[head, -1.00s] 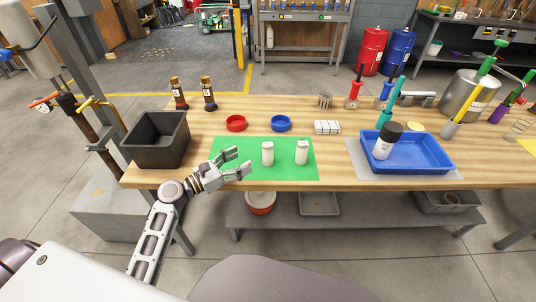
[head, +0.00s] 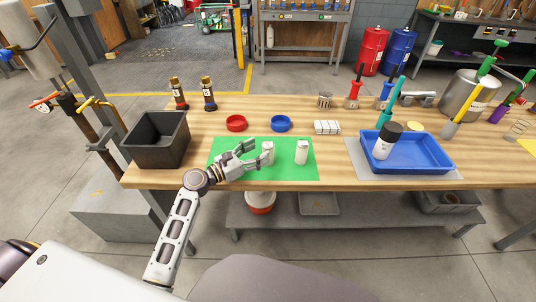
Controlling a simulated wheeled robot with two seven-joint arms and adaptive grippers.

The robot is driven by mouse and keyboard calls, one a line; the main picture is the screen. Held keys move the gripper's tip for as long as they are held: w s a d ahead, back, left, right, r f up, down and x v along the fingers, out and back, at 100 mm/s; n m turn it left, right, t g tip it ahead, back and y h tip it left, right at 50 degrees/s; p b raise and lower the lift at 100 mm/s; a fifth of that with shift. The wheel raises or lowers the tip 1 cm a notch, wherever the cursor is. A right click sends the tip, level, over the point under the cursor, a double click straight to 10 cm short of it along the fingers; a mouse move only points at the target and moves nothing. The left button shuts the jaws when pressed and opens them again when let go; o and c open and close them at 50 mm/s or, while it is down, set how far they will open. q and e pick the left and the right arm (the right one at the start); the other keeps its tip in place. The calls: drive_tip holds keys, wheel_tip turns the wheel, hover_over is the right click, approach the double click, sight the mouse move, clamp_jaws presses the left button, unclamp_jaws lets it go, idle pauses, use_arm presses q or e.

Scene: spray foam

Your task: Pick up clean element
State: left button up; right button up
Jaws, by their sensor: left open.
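Two white cylindrical elements stand upright on a green mat (head: 295,171). My left gripper (head: 262,154) is open at the left white element (head: 268,147), with its fingers reaching toward it and partly hiding it. I cannot tell whether the fingers touch it. The right white element (head: 301,152) stands apart, a short way to the right. Which of the two is the clean one cannot be told from their look. My right gripper does not show.
A dark bin (head: 157,139) stands at the bench's left. A red ring-shaped dish (head: 236,123) and a blue one (head: 281,123) lie behind the mat. White blocks (head: 327,127) lie behind right. A blue tray (head: 432,158) holding a black-capped white bottle (head: 387,141) is at right.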

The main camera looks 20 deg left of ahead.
sight(263, 150)
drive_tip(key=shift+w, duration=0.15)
use_arm(q)
drive_tip(key=shift+w+d+f, duration=0.2)
drive_tip(key=shift+w+d, duration=0.25)
drive_tip(key=shift+w, duration=0.15)
drive_tip(key=shift+w+d+f, duration=0.2)
drive_tip(key=shift+w+d, duration=0.25)
drive_tip(key=shift+w, duration=0.1)
drive_tip(key=shift+x, duration=0.8)
drive_tip(key=shift+w+d, duration=0.2)
drive_tip(key=shift+w, duration=0.05)
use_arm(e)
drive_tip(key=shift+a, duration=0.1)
use_arm(q)
drive_tip(key=shift+c, duration=0.3)
drive_tip(key=c, duration=1.1)
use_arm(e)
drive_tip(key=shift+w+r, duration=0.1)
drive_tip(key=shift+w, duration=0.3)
